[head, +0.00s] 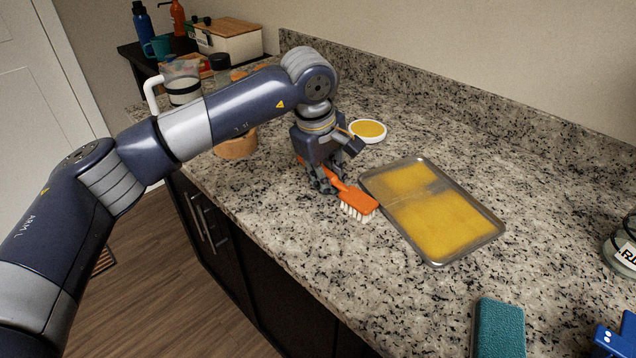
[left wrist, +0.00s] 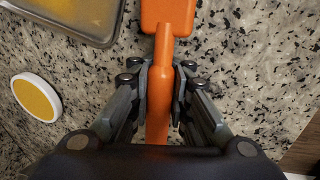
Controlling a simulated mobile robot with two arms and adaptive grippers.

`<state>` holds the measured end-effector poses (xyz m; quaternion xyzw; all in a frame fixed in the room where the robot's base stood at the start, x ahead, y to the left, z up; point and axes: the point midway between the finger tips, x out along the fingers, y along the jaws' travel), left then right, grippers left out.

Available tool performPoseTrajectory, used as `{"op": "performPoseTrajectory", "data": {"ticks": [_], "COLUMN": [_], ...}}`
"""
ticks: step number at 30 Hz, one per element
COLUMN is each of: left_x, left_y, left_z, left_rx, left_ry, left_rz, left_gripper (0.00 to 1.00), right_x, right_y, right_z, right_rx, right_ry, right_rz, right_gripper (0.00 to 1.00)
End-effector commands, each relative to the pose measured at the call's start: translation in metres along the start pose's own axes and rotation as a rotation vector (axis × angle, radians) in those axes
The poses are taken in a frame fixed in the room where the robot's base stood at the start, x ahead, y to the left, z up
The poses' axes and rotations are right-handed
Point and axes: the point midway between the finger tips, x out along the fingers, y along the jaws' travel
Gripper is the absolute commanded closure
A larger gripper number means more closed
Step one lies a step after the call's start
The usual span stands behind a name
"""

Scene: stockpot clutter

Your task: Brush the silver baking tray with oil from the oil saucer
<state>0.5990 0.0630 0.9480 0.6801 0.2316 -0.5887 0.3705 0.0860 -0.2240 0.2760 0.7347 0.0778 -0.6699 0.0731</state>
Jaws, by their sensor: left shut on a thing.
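My left gripper (head: 325,180) is shut on the handle of an orange brush (head: 359,199) with pale bristles facing down. The brush is held just left of the silver baking tray (head: 474,248); I cannot tell whether the bristles touch the counter. The tray's floor is largely covered with yellow oil, with a barer band across it. The white oil saucer (head: 368,131) with yellow oil stands behind the tray. The left wrist view shows the brush handle (left wrist: 160,90) between the fingers, with the saucer (left wrist: 37,97) and tray corner (left wrist: 98,40) at left. My right gripper is not visible.
A teal sponge-like block (head: 499,328) and a blue object (head: 616,336) lie at the front right, with a glass jar (head: 622,245) at the right edge. A clear pitcher (head: 182,83) and wooden bowl (head: 236,145) stand behind my left arm. Counter around the brush is clear.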

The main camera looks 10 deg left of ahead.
Motion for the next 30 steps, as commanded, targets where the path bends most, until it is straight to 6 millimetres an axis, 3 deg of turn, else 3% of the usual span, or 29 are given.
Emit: {"op": "performPoseTrajectory", "data": {"ticks": [5,16,30], "left_x": [0.004,0.002,-0.042], "left_y": [0.012,0.013,0.024], "left_z": [0.0,-0.001,-0.002], "left_rx": [0.001,0.0,0.0], "left_ry": [0.002,0.002,0.002], "left_rz": [-0.002,-0.001,0.001], "left_gripper": [1.0,1.0,1.0], "right_x": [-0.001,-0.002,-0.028], "right_y": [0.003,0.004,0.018], "right_z": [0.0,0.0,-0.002], "right_rx": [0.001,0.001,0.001], "right_ry": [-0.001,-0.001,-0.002], "right_rz": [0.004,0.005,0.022], "right_gripper": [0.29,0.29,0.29]}}
